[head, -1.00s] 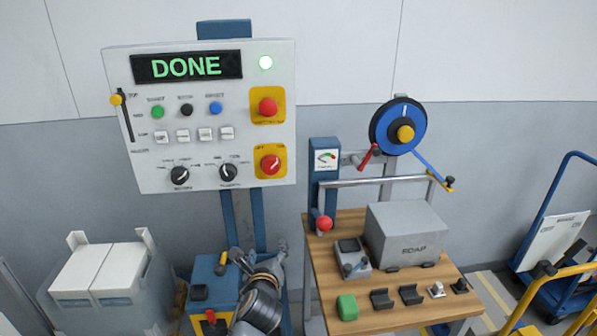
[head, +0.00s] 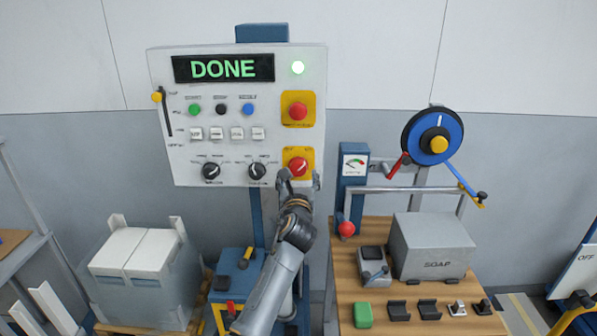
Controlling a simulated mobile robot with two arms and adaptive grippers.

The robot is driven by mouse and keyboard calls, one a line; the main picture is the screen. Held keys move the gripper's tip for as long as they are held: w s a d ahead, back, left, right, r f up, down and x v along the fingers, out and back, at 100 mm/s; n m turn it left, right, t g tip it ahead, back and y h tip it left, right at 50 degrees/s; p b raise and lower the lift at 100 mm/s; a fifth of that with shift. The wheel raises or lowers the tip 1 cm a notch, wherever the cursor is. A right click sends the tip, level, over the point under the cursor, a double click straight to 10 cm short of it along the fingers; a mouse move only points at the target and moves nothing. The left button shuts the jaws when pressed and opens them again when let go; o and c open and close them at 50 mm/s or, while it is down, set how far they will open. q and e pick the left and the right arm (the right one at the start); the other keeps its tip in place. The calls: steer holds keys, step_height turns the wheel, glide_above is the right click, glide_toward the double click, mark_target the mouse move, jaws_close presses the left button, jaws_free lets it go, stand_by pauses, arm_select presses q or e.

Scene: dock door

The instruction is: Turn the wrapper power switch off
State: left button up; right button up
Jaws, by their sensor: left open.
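The knob has a pale pointer mark, tilted toward the upper right. My left gripper (head: 300,179) is open, its fingers on either side just below the knob. I cannot tell whether they touch it. The plate's lower edge is partly hidden by the gripper. My right gripper is not in view.
A red button (head: 298,111) on another yellow plate sits above the knob. Two black dials (head: 211,171) (head: 257,170) are left of it. A wooden bench (head: 400,317) with a grey SOAP box (head: 432,247) stands at right.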

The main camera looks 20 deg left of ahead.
mark_target(298, 168)
arm_select(q)
steer(key=shift+x, duration=1.25)
steer(key=shift+c, duration=0.2)
steer(key=c, duration=1.1)
